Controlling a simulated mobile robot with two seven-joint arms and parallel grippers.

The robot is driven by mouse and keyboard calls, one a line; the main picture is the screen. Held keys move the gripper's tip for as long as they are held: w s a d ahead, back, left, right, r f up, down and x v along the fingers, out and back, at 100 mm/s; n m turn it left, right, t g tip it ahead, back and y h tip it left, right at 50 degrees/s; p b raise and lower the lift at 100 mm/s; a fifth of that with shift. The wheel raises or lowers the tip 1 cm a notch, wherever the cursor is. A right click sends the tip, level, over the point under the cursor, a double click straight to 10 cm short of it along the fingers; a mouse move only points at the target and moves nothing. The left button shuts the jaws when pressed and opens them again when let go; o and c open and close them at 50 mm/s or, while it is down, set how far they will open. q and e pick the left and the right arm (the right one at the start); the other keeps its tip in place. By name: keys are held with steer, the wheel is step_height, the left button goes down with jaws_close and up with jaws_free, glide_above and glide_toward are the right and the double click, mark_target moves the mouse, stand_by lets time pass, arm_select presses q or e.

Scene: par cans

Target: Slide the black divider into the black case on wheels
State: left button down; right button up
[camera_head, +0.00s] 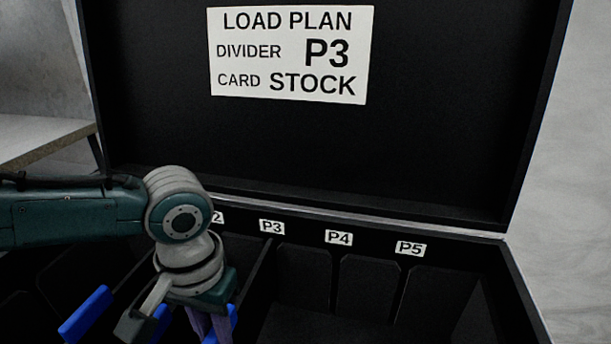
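The black case (520,290) stands open, its lid (430,120) raised behind it. Labels P3 (271,227), P4 (338,237) and P5 (410,248) run along its back rim; another label, partly behind my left arm, shows a 2. A thin dark upright panel, seemingly the black divider (258,274), runs from below P3 toward me. Its lower part is hidden, so I cannot tell how deep it sits. My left gripper (180,325) is over the case, left of this panel; its fingertips are cut off or hidden. My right gripper is out of view. The wheels are out of view.
A load plan card (290,54) on the lid reads divider P3, card stock. Blue pieces (86,313) and something purple show around my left gripper. The case's right part, below P4 and P5, looks empty. A table (40,140) stands at the left.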

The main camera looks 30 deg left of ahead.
arm_select(q)
steer(key=shift+f+b, duration=1)
steer(key=shift+f, duration=1.1)
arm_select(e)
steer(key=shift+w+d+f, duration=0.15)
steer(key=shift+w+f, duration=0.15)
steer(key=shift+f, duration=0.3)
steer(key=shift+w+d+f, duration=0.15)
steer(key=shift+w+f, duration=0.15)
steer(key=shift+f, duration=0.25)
arm_select(q)
steer(key=c, duration=0.7)
jaws_free()
step_height(320, 180, up, 10)
steer(key=p, duration=0.5)
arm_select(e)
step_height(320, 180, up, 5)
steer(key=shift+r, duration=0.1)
